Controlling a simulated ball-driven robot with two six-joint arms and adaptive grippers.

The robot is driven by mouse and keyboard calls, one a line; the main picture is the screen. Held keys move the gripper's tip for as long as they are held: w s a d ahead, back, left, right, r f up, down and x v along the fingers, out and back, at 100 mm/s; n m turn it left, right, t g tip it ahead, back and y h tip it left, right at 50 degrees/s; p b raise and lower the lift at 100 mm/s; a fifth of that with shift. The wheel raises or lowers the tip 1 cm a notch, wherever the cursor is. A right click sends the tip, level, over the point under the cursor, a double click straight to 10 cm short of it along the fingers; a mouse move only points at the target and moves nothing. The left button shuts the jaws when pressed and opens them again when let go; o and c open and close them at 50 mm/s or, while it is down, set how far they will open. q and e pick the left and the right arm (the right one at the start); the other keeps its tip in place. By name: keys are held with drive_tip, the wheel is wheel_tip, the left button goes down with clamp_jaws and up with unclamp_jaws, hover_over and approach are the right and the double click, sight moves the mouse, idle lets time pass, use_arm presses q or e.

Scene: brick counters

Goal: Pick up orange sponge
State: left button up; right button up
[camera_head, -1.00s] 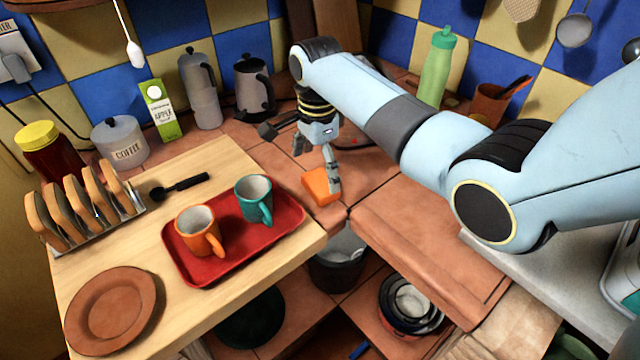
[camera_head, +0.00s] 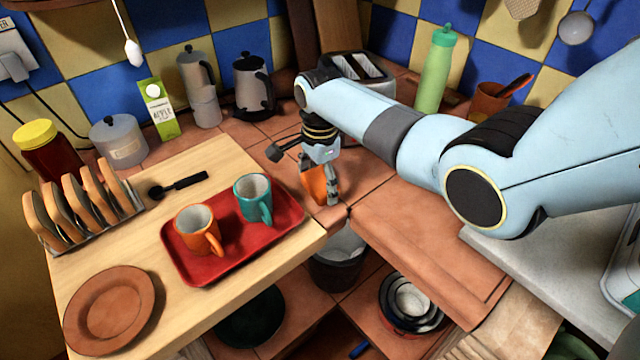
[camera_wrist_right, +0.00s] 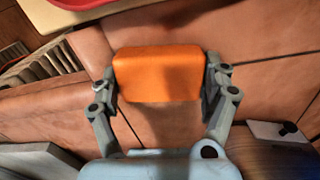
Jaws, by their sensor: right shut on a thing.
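The orange sponge (camera_head: 314,184) is at the corner of the tiled counter, just beyond the wooden board. It also shows in the right wrist view (camera_wrist_right: 158,74) as an orange block between my two fingers. My right gripper (camera_head: 322,190) points down over it, with a finger on each side. In the right wrist view the fingers of my right gripper (camera_wrist_right: 160,85) touch both ends of the sponge, so it is shut on it. In the head view the sponge looks tilted and partly hidden by the fingers. My left gripper is not in view.
A red tray (camera_head: 285,229) with an orange mug (camera_head: 193,218) and a teal mug (camera_head: 252,186) stands on the wooden board (camera_head: 120,246) at left. A toaster (camera_head: 345,66) is behind my right arm. A green bottle (camera_head: 434,75) stands at the back right.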

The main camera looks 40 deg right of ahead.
sight(324, 180)
idle(0.3)
drive_tip(key=r, duration=0.4)
drive_tip(key=shift+s+d+r, duration=0.25)
drive_tip(key=shift+s+d, duration=0.05)
drive_tip(key=s+d+r+p, duration=0.1)
drive_tip(key=s+d+r, duration=0.5)
drive_tip(key=s, duration=0.3)
drive_tip(key=shift+r, duration=0.25)
drive_tip(key=shift+o, duration=1)
drive_tip(key=c, duration=0.3)
drive_tip(key=shift+c, duration=0.2)
